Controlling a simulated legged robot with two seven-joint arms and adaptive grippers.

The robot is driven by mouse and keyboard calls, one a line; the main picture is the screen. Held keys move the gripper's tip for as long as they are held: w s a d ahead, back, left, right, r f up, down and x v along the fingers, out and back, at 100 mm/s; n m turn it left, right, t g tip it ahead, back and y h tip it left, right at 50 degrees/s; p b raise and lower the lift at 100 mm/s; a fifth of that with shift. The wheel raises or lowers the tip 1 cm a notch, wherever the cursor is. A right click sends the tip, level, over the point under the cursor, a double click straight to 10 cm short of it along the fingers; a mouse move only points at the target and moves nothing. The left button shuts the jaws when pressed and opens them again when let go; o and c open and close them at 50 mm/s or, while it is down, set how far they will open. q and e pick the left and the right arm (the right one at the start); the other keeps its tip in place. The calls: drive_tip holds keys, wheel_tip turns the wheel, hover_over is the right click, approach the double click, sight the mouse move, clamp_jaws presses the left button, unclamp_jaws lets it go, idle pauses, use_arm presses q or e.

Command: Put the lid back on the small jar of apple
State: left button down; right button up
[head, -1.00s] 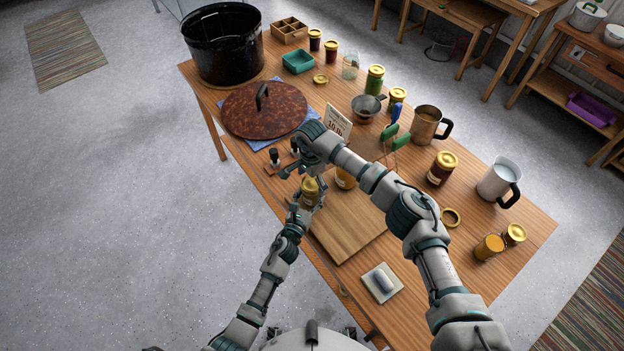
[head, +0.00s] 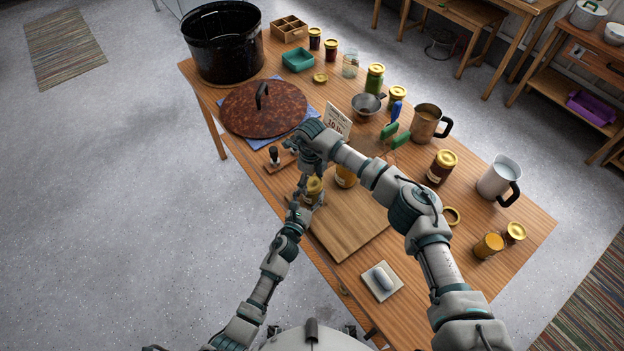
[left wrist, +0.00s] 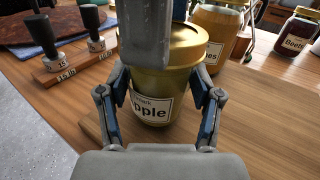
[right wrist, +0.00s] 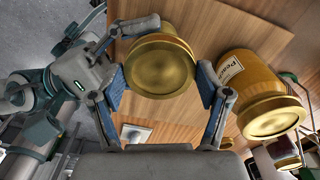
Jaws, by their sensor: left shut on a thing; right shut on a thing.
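The small apple jar (left wrist: 150,108), with a label reading "Apple", stands upright at the left edge of the cutting board in the left wrist view. My left gripper (left wrist: 160,105) is shut on its sides. The gold lid (left wrist: 188,45) is on top of the jar; whether it is fully seated I cannot tell. In the right wrist view the lid (right wrist: 160,65) lies between the fingers of my right gripper (right wrist: 161,87), which is shut on it from above. In the head view the jar (head: 313,188) is partly hidden by my grippers.
A "Peaches" jar (right wrist: 250,92) stands close beside the apple jar. The cutting board (head: 345,225) is bare toward the front.

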drive_tip(key=m, duration=0.5)
drive_tip(key=shift+w, duration=0.1)
drive_tip(key=m, duration=0.4)
drive_tip(key=o, duration=1.3)
drive_tip(key=shift+c, duration=0.2)
wheel_tip(320, 180, up, 12)
drive_tip(key=shift+w, duration=0.2)
drive_tip(key=shift+a+f, duration=0.1)
